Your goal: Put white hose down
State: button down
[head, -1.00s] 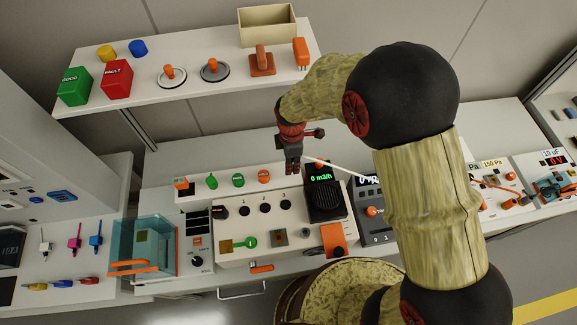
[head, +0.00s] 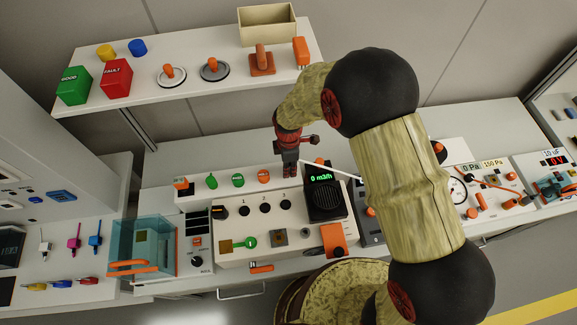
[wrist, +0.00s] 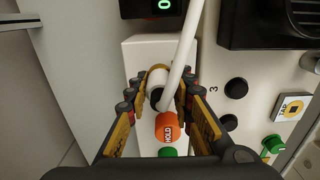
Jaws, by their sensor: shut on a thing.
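My gripper (head: 289,172) is over the right end of the narrow button strip, just left of the black flow meter. In the wrist view its fingers (wrist: 160,92) are closed around the white hose's end piece (wrist: 156,78), which has a dark opening or ring. The white hose (wrist: 178,62) runs upward from there in the wrist view. In the head view the hose (head: 335,172) runs right and slightly down, then passes behind my arm. I cannot tell whether the end piece touches the strip.
An orange HOLD button (wrist: 167,126) lies close to the fingers. The strip (head: 222,187) carries green and orange buttons. The black meter (head: 325,197) reads 0 m3/h. A shelf (head: 200,85) with colored blocks and handled discs is above, behind the bench.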

jog(key=shift+f, duration=0.4)
jog(key=c, duration=1.5)
grip_release()
jog(key=shift+c, duration=0.2)
